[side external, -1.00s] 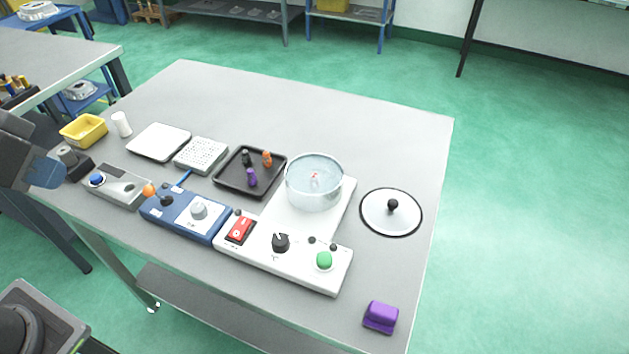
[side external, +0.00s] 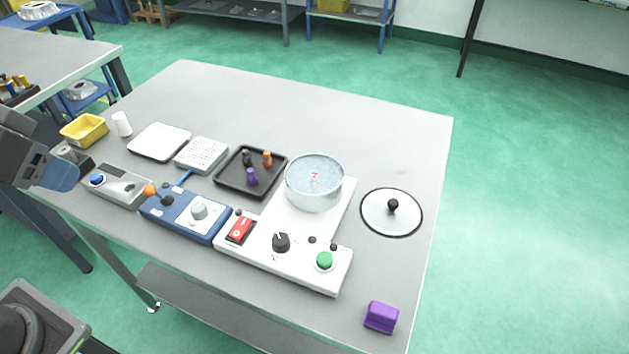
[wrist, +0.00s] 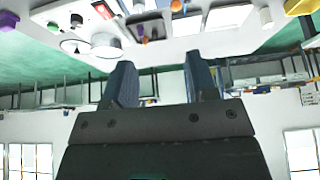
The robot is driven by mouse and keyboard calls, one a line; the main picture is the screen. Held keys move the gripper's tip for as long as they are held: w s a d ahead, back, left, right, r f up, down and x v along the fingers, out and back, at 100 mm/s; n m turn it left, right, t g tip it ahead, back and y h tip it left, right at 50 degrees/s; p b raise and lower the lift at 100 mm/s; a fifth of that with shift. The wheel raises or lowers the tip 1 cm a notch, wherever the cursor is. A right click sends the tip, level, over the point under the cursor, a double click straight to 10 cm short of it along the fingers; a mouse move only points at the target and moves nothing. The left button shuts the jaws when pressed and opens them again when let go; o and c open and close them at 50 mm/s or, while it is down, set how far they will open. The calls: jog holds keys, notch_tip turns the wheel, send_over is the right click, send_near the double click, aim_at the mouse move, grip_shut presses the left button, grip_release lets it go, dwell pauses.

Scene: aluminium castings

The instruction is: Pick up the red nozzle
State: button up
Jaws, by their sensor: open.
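A small red shape, perhaps the red nozzle (side external: 314,175), shows inside the round clear bowl (side external: 296,195) in the side view; its outline is too small and blurred to be sure. The bowl stands on the white hot-plate unit (side external: 333,215). It also shows in the wrist view (wrist: 107,45), where I cannot make out the nozzle. My gripper (side external: 66,175) is at the left edge of the side view, well away from the bowl. In the wrist view my gripper (wrist: 160,60) has its two fingers apart with nothing held between them.
A black tray (side external: 224,182) left of the bowl holds black, purple and orange nozzles. A glass lid (side external: 378,216) lies to the right. A blue unit (side external: 180,213), a grey unit (side external: 118,187) and a yellow bin (side external: 84,131) stand nearer my gripper. The table's back is clear.

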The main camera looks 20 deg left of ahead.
jog(key=w+d+r+m+g, duration=0.1)
jog(key=w+d+r+m, duration=0.25)
jog(key=w, duration=0.55)
jog(key=m+g+h, duration=0.1)
jog(key=m+g, duration=0.3)
jog(key=m, duration=0.6)
send_over(314, 175)
notch_tip(314, 175, down, 11)
notch_tip(314, 175, down, 9)
jog(key=shift+r, duration=0.15)
jog(key=shift+f, duration=2.75)
grip_shut()
